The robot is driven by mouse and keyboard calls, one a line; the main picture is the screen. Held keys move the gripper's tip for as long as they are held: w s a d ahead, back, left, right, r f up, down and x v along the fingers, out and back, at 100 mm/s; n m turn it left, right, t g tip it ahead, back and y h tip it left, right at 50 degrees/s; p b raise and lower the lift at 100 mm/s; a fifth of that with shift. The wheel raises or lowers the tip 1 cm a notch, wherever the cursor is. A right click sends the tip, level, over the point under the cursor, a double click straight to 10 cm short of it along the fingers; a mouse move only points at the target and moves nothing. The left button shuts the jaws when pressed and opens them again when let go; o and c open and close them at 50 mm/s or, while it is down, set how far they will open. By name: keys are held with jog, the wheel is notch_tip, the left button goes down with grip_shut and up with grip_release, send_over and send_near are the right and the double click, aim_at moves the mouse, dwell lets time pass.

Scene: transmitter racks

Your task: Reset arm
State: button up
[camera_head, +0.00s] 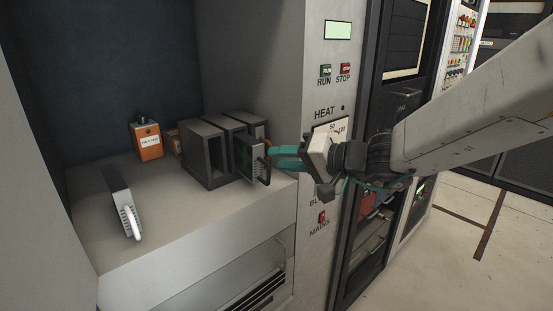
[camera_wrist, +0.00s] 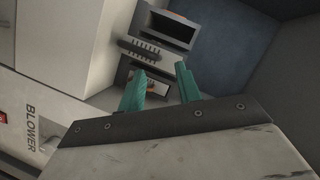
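My gripper (camera_head: 274,157) has teal fingers and reaches in from the right at the front of the bay shelf. In the wrist view its two fingers (camera_wrist: 160,71) stand apart with nothing seen between them, so it is open. In the wrist view a dark comb-like part (camera_wrist: 140,48) shows beyond the fingers.
An orange labelled box (camera_head: 147,140) stands at the back of the shelf (camera_head: 165,215). A grey module with a white end (camera_head: 125,205) lies at the left. The panel (camera_head: 325,80) with RUN, STOP, HEAT and MAINS controls is close beside my gripper. Floor is clear at the right.

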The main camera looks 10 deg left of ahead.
jog(key=v, duration=0.9)
jog(key=s+d+f+g+h, duration=0.3)
jog(key=s+f, duration=0.1)
jog(key=s, duration=0.3)
jog(key=s+d+f+g+h, duration=0.3)
jog(key=s+d, duration=0.1)
jog(key=s, duration=0.4)
jog(key=s+d+m+t+h, duration=0.1)
jog(key=s+d+h, duration=0.3)
jog(key=d, duration=0.4)
jog(key=s+d+m+h, duration=0.1)
jog(key=s+d+h, duration=0.3)
jog(key=d, duration=0.5)
jog(key=shift+s+r+t+h, duration=0.2)
jog(key=shift+s+t+h, duration=0.15)
jog(key=shift+s, duration=0.4)
jog(key=shift+o, duration=0.4)
jog(key=shift+d, duration=0.15)
